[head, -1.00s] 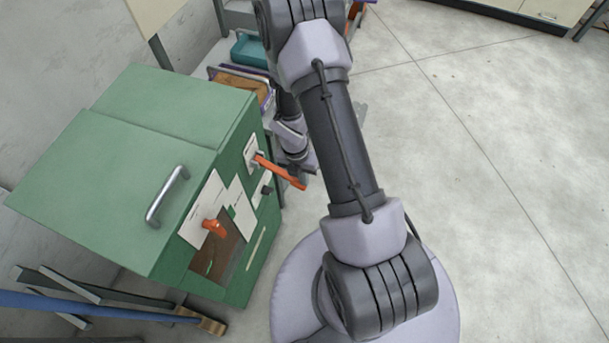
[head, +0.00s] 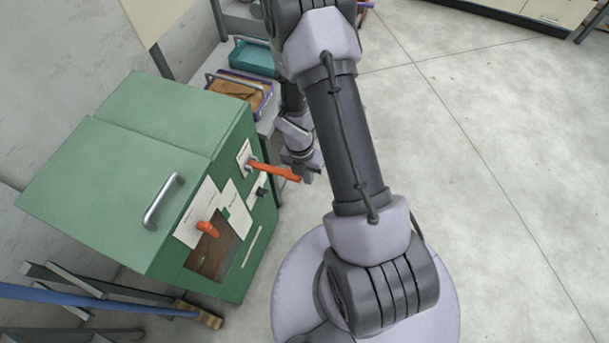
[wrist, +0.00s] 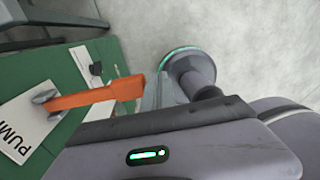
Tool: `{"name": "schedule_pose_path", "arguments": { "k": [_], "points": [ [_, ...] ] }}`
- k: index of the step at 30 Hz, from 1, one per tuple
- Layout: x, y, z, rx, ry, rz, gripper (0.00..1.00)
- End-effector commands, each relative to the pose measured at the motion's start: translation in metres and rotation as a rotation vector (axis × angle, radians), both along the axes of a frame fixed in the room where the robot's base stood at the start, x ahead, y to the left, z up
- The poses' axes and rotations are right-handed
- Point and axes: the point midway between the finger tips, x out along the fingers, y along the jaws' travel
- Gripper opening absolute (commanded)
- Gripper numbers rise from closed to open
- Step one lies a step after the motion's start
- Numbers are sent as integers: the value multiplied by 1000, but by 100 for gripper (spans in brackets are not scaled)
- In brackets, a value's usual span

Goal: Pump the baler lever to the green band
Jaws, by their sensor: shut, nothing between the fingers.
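The orange pump lever (head: 272,171) sticks out from a white plate on the front of the green baler (head: 130,165). It slopes slightly down toward its free end. In the wrist view the lever (wrist: 95,95) runs from a grey pivot beside the "PUMP" label (wrist: 22,125). My gripper (head: 312,174) is at the lever's free end; its fingers (wrist: 160,92) are shut with nothing between them, right beside the tip. I cannot tell whether they touch it. No green band can be clearly made out in either view.
A shelf with a teal bin (head: 252,57) and a purple-edged tray (head: 245,88) stands behind. A blue-handled broom (head: 100,300) lies front left. Floor on the right is clear.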

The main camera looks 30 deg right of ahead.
Motion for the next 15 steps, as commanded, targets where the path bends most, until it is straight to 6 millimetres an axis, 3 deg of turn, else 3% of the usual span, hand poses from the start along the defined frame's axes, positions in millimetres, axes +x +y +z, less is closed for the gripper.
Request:
{"name": "schedule_pose_path", "arguments": {
  "k": [1, 6, 15],
  "points": [
    [-3, -3, 15, 0, -1, -1, 0],
    [-14, -13, 43, -1, -3, -1, 0],
    [-21, -18, 55, -1, -3, 2, 0]
  ]
}}
